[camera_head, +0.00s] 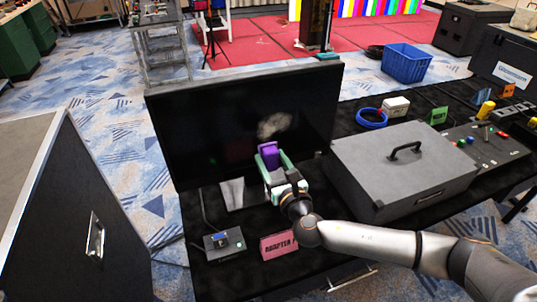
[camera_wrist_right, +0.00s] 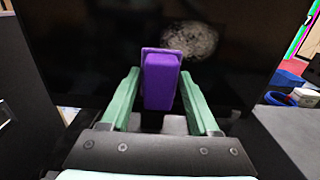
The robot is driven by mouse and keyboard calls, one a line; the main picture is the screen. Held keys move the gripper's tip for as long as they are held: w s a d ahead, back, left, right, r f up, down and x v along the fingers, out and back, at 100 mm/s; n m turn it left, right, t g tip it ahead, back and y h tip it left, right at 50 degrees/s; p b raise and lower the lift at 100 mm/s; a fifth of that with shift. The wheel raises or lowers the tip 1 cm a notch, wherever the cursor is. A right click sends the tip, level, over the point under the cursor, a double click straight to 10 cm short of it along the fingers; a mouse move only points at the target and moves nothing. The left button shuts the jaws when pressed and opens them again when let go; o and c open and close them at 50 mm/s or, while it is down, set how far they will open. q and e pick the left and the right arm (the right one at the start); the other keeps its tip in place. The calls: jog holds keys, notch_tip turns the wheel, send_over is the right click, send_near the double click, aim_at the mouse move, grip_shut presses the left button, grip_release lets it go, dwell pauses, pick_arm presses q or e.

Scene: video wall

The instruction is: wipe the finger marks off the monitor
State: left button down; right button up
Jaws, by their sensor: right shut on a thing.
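The monitor (camera_head: 215,115) is a black screen standing on the black-covered table. A pale grey smudge of finger marks (camera_head: 274,125) shows on its right half; it also shows in the right wrist view (camera_wrist_right: 192,41). My right gripper (camera_head: 271,165) has green fingers and is shut on a purple block-shaped wiper (camera_head: 269,154). The wiper (camera_wrist_right: 161,80) stands between the fingers, in front of the screen, just below and left of the smudge in the wrist view. I cannot tell whether it touches the screen. My left gripper is not in view.
A grey case (camera_head: 400,165) with a handle stands right of my right gripper. A pink sign (camera_head: 278,245) and a small switch box (camera_head: 224,243) sit in front of the monitor. A blue tape ring (camera_head: 371,118) and blue crate (camera_head: 406,63) are farther right.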

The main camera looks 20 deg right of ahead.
aim_at(259, 135)
jog(key=shift+w+b, duration=0.35)
jog(key=shift+w, duration=0.3)
jog(key=shift+w+a+b, duration=0.15)
jog(key=shift+w+b, duration=0.7)
jog(key=shift+w, duration=1.25)
jog(key=shift+w+b, duration=0.3)
jog(key=shift+w, duration=0.65)
